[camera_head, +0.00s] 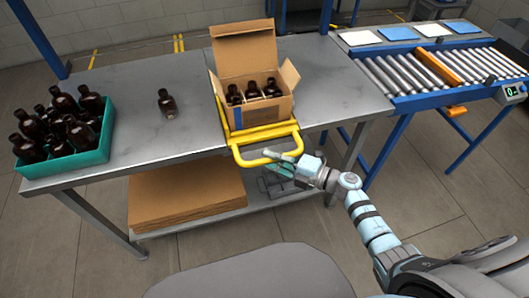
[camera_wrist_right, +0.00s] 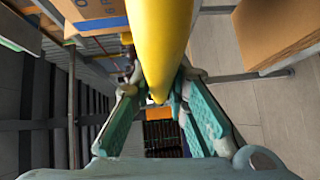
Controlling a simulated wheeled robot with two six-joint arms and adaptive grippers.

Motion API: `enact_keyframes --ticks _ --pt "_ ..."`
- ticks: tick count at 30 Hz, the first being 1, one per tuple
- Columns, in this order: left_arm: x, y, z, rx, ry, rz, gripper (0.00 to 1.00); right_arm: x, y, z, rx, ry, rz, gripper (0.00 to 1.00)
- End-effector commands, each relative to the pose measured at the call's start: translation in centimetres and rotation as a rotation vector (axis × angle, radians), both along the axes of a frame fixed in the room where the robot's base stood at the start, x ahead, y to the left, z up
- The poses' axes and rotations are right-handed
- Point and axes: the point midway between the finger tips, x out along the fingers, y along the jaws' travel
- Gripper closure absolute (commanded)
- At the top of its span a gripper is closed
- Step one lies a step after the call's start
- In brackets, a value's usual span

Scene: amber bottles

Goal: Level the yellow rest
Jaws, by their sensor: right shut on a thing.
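The yellow rest (camera_head: 262,134) is at the front edge of the grey table, under an open cardboard box (camera_head: 264,112). Its looped yellow handle sticks out past the table edge toward me. The box stands on the rest with several amber bottles (camera_head: 253,91) inside. How far the rest is tilted is hard to tell. My right gripper (camera_head: 283,160) is at the handle's front right part, shut on it. In the right wrist view the yellow bar (camera_wrist_right: 157,40) runs between the two teal-padded fingers (camera_wrist_right: 160,95). My left gripper is not in view.
A teal crate (camera_head: 65,160) packed with amber bottles stands at the table's left. Flat cardboard (camera_head: 187,195) lies on the lower shelf. A roller conveyor (camera_head: 430,72) is at the right. The table right of the box is clear.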

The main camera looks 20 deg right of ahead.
Motion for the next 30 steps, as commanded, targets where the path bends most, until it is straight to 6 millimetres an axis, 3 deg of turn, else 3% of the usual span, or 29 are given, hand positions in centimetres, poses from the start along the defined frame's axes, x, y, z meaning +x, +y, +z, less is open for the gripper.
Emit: enact_keyframes --ticks 5,6,10,20,23,30 --pt "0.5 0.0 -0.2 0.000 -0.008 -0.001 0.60 0.2 0.0 0.1 0.006 -0.006 -0.001 1.00" --pt "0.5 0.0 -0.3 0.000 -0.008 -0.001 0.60 0.2 0.0 0.1 0.006 -0.006 -0.001 0.82" --pt "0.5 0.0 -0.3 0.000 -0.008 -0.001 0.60 0.2 0.1 0.1 0.005 -0.006 0.000 0.65" --pt "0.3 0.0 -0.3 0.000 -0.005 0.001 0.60 -0.1 -0.1 0.0 0.002 -0.004 0.003 0.65" --pt "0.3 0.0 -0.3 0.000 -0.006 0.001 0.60 -1.2 -1.2 0.0 -0.001 -0.004 0.002 0.65" --pt "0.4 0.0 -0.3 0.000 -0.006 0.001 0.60 -5.9 -5.8 0.5 -0.001 -0.001 0.003 0.65"
